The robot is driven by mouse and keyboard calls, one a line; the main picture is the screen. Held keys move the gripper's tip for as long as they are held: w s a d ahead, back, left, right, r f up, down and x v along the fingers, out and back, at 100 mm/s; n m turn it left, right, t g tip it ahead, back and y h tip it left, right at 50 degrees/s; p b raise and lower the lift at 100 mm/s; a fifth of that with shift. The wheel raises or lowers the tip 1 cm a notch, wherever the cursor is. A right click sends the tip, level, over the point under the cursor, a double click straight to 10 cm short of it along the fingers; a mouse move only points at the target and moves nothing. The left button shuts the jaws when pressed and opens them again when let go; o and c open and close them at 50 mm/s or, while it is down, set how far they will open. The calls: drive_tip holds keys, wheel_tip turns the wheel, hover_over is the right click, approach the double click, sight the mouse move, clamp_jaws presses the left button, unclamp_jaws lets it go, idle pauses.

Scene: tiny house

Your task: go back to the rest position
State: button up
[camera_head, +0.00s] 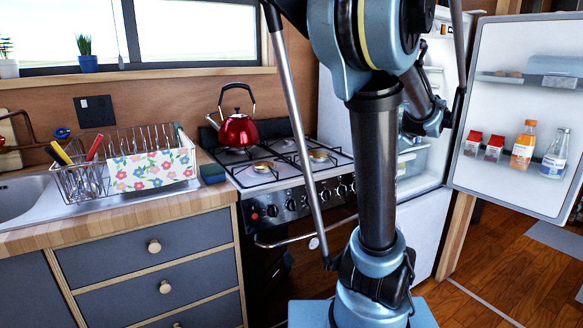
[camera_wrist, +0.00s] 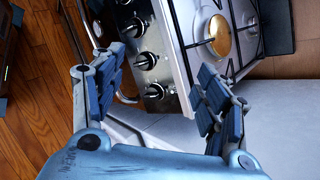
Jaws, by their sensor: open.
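My gripper shows in the wrist camera view (camera_wrist: 160,98), with its two blue padded fingers spread wide apart and nothing between them. Beyond the fingers are the stove's front panel with black knobs (camera_wrist: 145,60) and part of its top with a brass-coloured burner (camera_wrist: 219,36). In the head camera view, my arm rises in front of the stove (camera_head: 320,190) and the fridge. The arm bends near the top of the picture, and I cannot make out the fingers clearly there.
The fridge door (camera_head: 515,110) stands open at the right, with bottles and cartons on its shelf. A red kettle (camera_head: 238,130) sits on the stove. A dish rack (camera_head: 80,182) with a flowered cloth stands on the counter at left. Wooden floor (camera_head: 500,270) shows at lower right.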

drive_tip(key=s+a+f+n+g+h, duration=0.3)
drive_tip(key=s+a+f+n, duration=0.55)
drive_tip(key=s, duration=0.25)
drive_tip(key=s+d+f+n+h, duration=0.2)
drive_tip(key=s+f+n+h, duration=0.2)
drive_tip(key=s+f+n, duration=0.4)
drive_tip(key=shift+s+f+h, duration=0.3)
drive_tip(key=shift+s+f, duration=0.3)
drive_tip(key=shift+f, duration=0.35)
drive_tip(key=shift+w+f, duration=0.2)
drive_tip(key=shift+w, duration=0.25)
